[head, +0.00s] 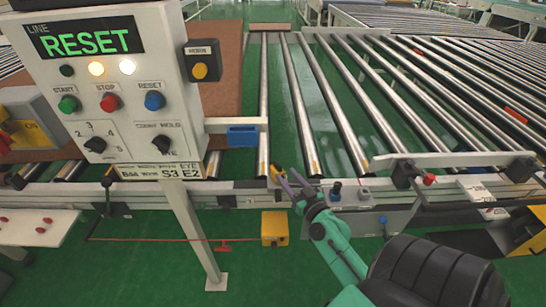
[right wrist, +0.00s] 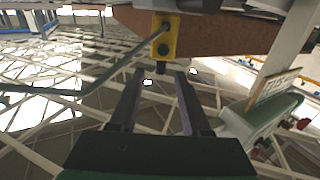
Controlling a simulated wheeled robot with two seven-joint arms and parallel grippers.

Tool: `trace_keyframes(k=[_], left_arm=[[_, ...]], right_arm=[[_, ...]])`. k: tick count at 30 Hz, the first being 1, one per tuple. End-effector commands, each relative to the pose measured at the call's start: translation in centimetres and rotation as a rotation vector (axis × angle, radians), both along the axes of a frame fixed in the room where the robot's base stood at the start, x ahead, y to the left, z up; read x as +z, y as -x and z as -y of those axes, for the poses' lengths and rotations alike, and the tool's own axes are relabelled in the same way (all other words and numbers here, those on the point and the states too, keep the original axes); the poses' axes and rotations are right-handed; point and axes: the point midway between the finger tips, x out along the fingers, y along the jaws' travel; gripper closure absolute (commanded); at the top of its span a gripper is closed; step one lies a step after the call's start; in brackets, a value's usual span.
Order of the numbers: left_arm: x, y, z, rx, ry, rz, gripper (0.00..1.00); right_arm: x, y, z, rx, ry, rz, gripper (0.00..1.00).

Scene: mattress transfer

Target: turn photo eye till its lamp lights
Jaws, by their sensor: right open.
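A small yellow photo eye (head: 275,173) with dark round parts sits at the conveyor's front rail in the head view. In the right wrist view the yellow photo eye (right wrist: 165,36) is straight ahead, just beyond the fingertips. My right gripper (head: 290,181) is open and close beside it in the head view. Its two fingers (right wrist: 164,78) stand apart with nothing between them, and a small gap to the eye seems to remain. I cannot make out a lit lamp on the eye. My left gripper is not in view.
A control panel (head: 110,40) reading RESET stands at left, with an amber and a white lamp lit. A blue box (head: 242,135) is on a bracket beside it. A brown mattress (head: 222,70) lies on the rollers behind. A yellow box (head: 274,228) hangs below the rail.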

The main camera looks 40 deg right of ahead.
Motion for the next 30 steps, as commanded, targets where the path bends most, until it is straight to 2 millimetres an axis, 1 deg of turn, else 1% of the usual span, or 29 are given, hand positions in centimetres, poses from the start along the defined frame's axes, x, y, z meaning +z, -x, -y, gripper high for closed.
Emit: trace_keyframes(k=[1,4,6,9,13,20,21,23,24,25,30], left_arm=[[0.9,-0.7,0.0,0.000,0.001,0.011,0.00],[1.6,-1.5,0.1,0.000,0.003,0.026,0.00],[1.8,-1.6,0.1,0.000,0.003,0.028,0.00],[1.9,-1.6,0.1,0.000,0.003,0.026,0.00],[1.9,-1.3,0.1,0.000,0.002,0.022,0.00],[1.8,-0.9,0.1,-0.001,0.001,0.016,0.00],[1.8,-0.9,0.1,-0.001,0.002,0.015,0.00],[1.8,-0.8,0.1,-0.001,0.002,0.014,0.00],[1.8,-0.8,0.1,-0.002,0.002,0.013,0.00],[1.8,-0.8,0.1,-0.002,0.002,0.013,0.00],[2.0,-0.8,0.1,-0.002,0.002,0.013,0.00]], right_arm=[[0.7,-1.4,0.2,-0.001,-0.002,0.005,0.53],[0.6,-4.0,0.6,0.001,-0.002,0.003,0.53],[0.4,-5.8,0.9,0.001,-0.001,0.003,0.53],[0.2,-7.8,1.2,0.002,-0.002,0.001,0.53],[0.0,-9.1,1.4,0.002,-0.001,-0.001,0.53],[-0.1,-9.4,1.5,0.002,0.000,-0.002,0.53],[-0.1,-9.3,1.5,0.002,0.000,-0.002,0.56],[0.0,-9.3,1.5,0.002,0.000,-0.002,0.79],[-0.1,-9.3,1.5,0.002,0.000,-0.002,0.95],[0.0,-9.3,1.5,0.002,0.000,-0.002,1.00],[0.0,-9.3,1.5,-0.002,-0.001,-0.002,1.00]])
